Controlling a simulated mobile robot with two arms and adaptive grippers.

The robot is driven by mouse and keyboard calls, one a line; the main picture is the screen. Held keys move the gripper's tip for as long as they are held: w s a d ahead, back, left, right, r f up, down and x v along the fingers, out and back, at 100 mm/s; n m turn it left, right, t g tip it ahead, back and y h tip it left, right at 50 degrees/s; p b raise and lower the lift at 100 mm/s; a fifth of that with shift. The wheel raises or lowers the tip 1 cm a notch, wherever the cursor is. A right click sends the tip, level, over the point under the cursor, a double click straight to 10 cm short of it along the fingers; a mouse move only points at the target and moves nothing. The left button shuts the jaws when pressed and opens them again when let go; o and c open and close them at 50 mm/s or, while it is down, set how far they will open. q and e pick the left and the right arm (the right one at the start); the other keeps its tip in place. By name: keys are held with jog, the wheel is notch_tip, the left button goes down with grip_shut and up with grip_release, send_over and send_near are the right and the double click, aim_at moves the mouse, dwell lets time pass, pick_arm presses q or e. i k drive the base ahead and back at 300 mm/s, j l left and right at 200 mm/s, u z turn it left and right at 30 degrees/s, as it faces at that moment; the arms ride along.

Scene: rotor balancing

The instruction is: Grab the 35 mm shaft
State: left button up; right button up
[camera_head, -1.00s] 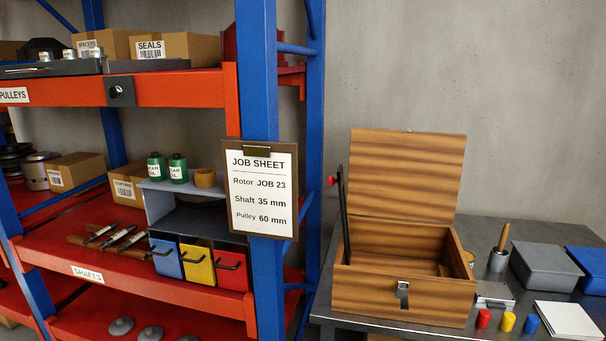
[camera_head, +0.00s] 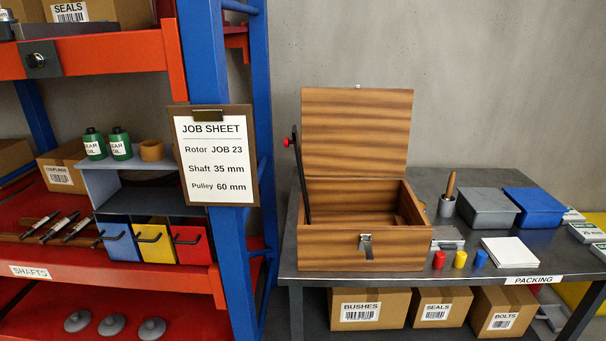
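Several dark shafts (camera_head: 55,228) lie side by side on a wooden holder on the red shelf at the left, above the SHAFTS label (camera_head: 31,272). No size mark can be read on them, so I cannot tell which one is 35 mm. The job sheet (camera_head: 213,158) on the blue rack post reads Rotor JOB 23, Shaft 35 mm, Pulley 60 mm. Neither of my grippers shows in the head view.
A small drawer unit with blue, yellow and red drawers (camera_head: 153,244) stands right of the shafts. An open wooden box (camera_head: 365,247) stands on the grey packing table (camera_head: 430,195). Cartons (camera_head: 365,309) sit below the table. Grey discs (camera_head: 111,325) lie on the lower shelf.

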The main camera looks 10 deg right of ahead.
aim_at(56, 229)
jog(key=j+z, duration=0.4)
jog(key=j, duration=0.35)
jog(key=j+z, duration=0.4)
jog(key=j, duration=0.4)
jog(key=u, duration=1.7)
jog(key=i+j+z, duration=0.1)
jog(key=z, duration=0.3)
jog(key=j+z, duration=0.1)
jog(key=z, duration=0.25)
jog(key=i+j+z, duration=0.15)
jog(key=z, duration=0.25)
